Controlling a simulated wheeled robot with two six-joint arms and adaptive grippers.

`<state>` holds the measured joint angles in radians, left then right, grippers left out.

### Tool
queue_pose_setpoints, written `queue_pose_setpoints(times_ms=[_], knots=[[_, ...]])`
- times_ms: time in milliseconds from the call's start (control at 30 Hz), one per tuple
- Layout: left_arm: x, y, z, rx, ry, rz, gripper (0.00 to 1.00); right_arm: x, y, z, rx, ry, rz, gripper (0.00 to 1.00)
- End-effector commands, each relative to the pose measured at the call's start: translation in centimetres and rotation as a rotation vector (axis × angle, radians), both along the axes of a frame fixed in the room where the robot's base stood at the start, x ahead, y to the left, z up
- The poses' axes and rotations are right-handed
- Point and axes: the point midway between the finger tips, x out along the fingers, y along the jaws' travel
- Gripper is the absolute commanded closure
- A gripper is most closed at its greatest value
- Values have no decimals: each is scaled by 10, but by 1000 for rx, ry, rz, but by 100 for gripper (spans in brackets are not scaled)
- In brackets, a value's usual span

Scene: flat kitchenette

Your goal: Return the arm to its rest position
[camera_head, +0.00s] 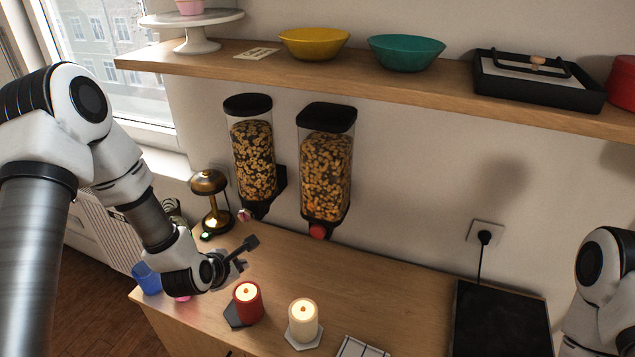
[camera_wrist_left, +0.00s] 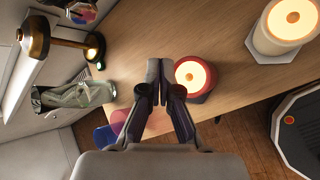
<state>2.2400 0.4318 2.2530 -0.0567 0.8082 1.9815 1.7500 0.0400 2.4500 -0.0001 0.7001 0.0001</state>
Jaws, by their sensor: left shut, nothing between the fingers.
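My left arm (camera_head: 140,190) comes in from the left in the head view. Its gripper (camera_head: 250,250) is over the left end of the wooden counter, above and just behind the red candle (camera_head: 248,302). In the left wrist view the two fingers of the left gripper (camera_wrist_left: 160,75) are together with nothing between them. The red candle (camera_wrist_left: 195,78) shows right beside the fingertips there; I cannot tell the exact gap. Part of my right arm (camera_head: 605,290) shows at the right edge of the head view; its gripper is out of view.
A cream candle (camera_head: 304,321), a brass lamp (camera_head: 211,205), a blue cup (camera_head: 147,278) and a black hob (camera_head: 500,322) are on the counter. Two cereal dispensers (camera_head: 326,165) hang on the wall. A shelf (camera_head: 430,85) with bowls runs above. The counter middle (camera_head: 390,290) is clear.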

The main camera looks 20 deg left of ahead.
Motion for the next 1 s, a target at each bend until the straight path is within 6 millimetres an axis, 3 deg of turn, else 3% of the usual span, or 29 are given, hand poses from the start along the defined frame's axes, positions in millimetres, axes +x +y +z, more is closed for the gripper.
queue_pose_setpoints(times_ms=[67, 133, 267, 400, 500, 600, 700, 1000], knots=[[-2, -1, -4, 12, 7, -12, 100, 0, 0, -2, 0, 0, 0, 60], [-9, -6, -21, 62, 37, -70, 100, 0, 0, -9, 0, 0, 0, 60], [-50, -26, -90, 298, 174, -383, 100, 0, 0, -35, 0, 0, 0, 60], [-127, -53, -184, 616, 356, -975, 100, 0, 0, -71, 0, 0, 0, 60], [-187, -68, -236, 778, 432, -1444, 100, 0, 0, -93, 0, 0, 0, 60], [-237, -78, -268, 863, 443, -1842, 100, 0, 0, -107, 0, 0, 0, 60], [-265, -82, -280, 895, 424, -2075, 100, 0, 0, -113, 0, 0, 0, 60], [-265, -82, -280, 895, 424, -2075, 100, 0, 0, -113, 0, 0, 0, 60]])
